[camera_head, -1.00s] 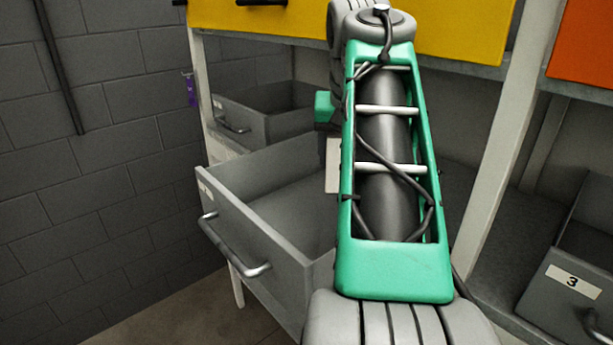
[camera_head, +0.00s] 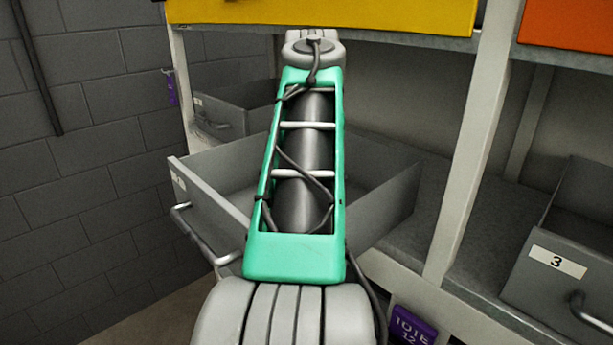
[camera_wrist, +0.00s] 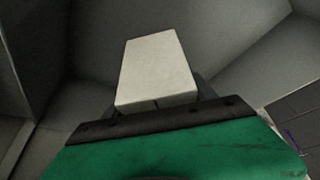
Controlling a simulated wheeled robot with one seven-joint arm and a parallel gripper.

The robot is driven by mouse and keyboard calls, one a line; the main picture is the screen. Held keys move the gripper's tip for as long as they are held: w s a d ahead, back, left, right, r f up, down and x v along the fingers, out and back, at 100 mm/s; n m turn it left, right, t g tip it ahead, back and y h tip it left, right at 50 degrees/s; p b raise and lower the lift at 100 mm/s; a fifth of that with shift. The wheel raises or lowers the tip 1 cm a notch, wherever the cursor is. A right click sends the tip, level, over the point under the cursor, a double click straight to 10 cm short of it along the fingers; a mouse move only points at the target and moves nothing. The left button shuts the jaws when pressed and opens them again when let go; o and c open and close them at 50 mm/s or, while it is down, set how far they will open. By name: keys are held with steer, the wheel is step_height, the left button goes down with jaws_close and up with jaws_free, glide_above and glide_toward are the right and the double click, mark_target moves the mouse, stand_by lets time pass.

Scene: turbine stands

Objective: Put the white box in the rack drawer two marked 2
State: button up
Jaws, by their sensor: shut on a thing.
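The white box (camera_wrist: 158,72) is held in my gripper (camera_wrist: 157,106), which shows in the wrist view with its dark fingers at the box's near end. Grey walls surround the box there, and I cannot tell whether it touches any. In the head view an open grey drawer (camera_head: 208,208) stands pulled out of the rack at centre left, its front label too small to read. My arm reaches across this drawer and hides its middle. The box and my gripper are hidden behind the arm in the head view.
Another grey drawer (camera_head: 222,120) sits behind at the left. A drawer marked 3 (camera_head: 545,275) stands at the right, past a pale upright post (camera_head: 478,140). A yellow panel (camera_head: 400,15) and an orange panel (camera_head: 575,25) run above. A brick wall (camera_head: 90,180) is at the left.

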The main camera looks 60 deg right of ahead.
steer(key=shift+w+a+r, duration=0.1)
steer(key=shift+w, duration=0.1)
steer(key=shift+s+f+b, duration=0.1)
steer(key=shift+f+b, duration=0.35)
steer(key=shift+f, duration=0.15)
steer(key=o, duration=1.5)
steer(key=shift+r, duration=0.15)
steer(key=p+v, duration=0.4)
steer(key=v, duration=0.1)
steer(key=d+p+v, duration=0.1)
steer(key=p+v, duration=0.1)
steer(key=shift+a+r+p, duration=0.1)
steer(key=shift+r+p, duration=0.25)
steer(key=shift+p, duration=0.05)
steer(key=shift+a+f+b, duration=0.1)
steer(key=shift+f+b, duration=0.45)
steer(key=shift+b, duration=0.65)
steer(key=shift+a+r+b, duration=0.15)
steer(key=shift+r+b, duration=0.3)
steer(key=p+v, duration=0.1)
steer(key=v, duration=0.4)
steer(key=shift+r+p, duration=0.25)
steer(key=shift+p, duration=0.1)
